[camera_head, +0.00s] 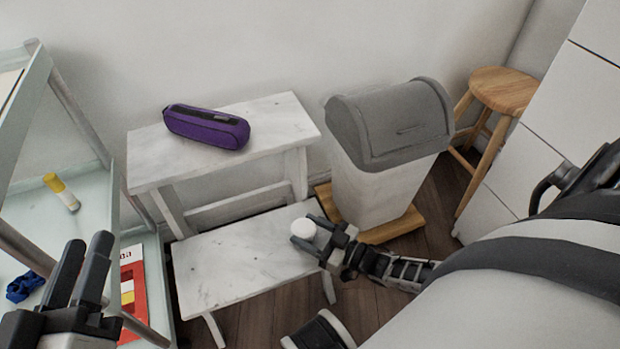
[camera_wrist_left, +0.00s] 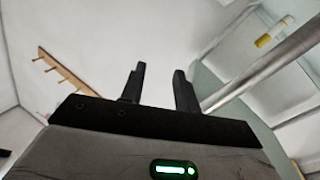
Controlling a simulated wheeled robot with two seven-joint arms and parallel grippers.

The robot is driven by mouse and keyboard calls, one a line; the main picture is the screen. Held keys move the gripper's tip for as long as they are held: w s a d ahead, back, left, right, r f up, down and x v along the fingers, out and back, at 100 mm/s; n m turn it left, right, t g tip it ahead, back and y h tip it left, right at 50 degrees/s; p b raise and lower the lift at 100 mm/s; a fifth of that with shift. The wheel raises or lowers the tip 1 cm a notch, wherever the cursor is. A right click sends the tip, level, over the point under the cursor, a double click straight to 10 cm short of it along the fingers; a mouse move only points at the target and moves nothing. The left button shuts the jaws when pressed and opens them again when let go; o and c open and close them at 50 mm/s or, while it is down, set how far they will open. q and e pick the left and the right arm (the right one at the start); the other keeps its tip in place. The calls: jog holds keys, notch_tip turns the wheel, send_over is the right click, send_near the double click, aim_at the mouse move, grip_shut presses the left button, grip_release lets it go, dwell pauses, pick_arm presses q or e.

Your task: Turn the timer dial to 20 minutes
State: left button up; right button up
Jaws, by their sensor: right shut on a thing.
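A small white round object, which looks like the timer (camera_head: 303,229), is at the right end of the low bench in the head view. Its dial markings are too small to read. My right gripper (camera_head: 308,232) is shut on it, with its fingers on either side. My left gripper (camera_head: 88,246) is at the lower left, empty and away from the timer. Its two fingers stand apart in the left wrist view (camera_wrist_left: 159,88).
The low white marbled bench (camera_head: 225,268) is otherwise clear. A taller marbled table (camera_head: 275,120) behind it holds a purple case (camera_head: 205,127). A grey-lidded bin (camera_head: 385,190) stands on the right, a wooden stool (camera_head: 505,88) behind. A shelf with a yellow-capped tube (camera_head: 62,192) is left.

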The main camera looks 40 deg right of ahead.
pick_arm(q)
jog(key=shift+s+d+f+n+g, duration=0.1)
jog(key=shift+s+f+n+g, duration=0.2)
jog(key=shift+s+f+g, duration=0.15)
pick_arm(e)
jog(key=shift+m+h, duration=0.4)
jog(key=shift+h, duration=0.2)
pick_arm(q)
jog(key=shift+w, duration=0.1)
pick_arm(e)
jog(key=o, duration=1)
jog(key=shift+s, duration=0.1)
